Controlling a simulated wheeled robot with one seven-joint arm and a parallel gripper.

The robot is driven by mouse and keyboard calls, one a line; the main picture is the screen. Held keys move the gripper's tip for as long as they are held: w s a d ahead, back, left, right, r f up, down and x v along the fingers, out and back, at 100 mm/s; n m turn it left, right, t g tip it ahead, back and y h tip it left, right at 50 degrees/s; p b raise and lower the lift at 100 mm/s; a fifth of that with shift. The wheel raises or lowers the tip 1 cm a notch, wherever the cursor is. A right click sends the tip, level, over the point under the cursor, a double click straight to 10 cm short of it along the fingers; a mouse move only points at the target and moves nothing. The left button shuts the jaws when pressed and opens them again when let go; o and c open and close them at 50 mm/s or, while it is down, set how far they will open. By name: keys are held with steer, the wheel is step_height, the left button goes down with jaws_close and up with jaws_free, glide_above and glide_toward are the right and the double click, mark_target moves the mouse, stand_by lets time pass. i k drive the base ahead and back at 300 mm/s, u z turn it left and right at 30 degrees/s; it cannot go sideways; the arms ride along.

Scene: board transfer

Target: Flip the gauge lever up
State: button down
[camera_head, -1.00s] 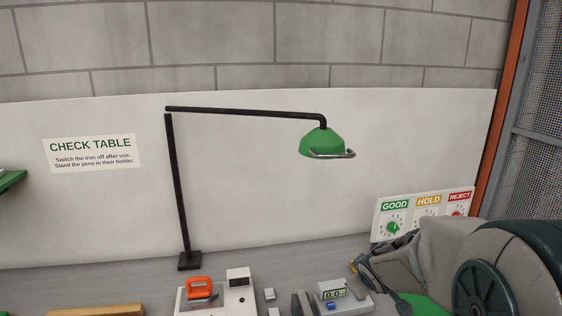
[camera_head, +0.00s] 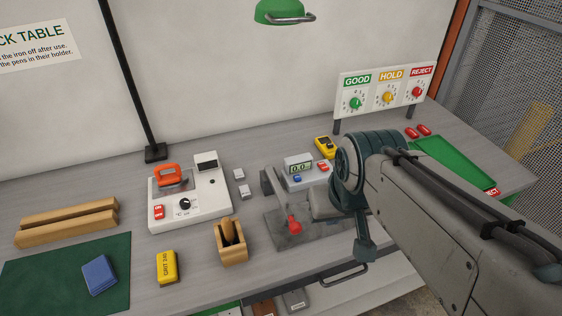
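The gauge (camera_head: 300,172) stands on the table, right of centre, with a small display reading about 0.0 and blue and red buttons. A lever with a red knob (camera_head: 294,224) sits low in front of it, over a dark grey base plate (camera_head: 287,240). My arm reaches in from the right, and its wrist is close to the gauge's right side. My gripper is around the grey part (camera_head: 326,206) just right of the red knob. Its fingers cannot be made out, and I cannot tell whether it touches the lever.
A white iron station (camera_head: 190,208) with an orange-handled iron stands to the left. A wooden holder (camera_head: 232,252), a yellow block (camera_head: 167,267) and a yellow meter (camera_head: 325,147) are nearby. The GOOD/HOLD/REJECT board (camera_head: 385,92) and a green tray (camera_head: 455,160) are at the right.

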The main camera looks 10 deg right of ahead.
mark_target(295, 227)
steer(key=u, duration=0.95)
steer(key=k, duration=1.6)
steer(key=z, duration=1)
steer(key=i, duration=1)
steer(key=z, duration=0.05)
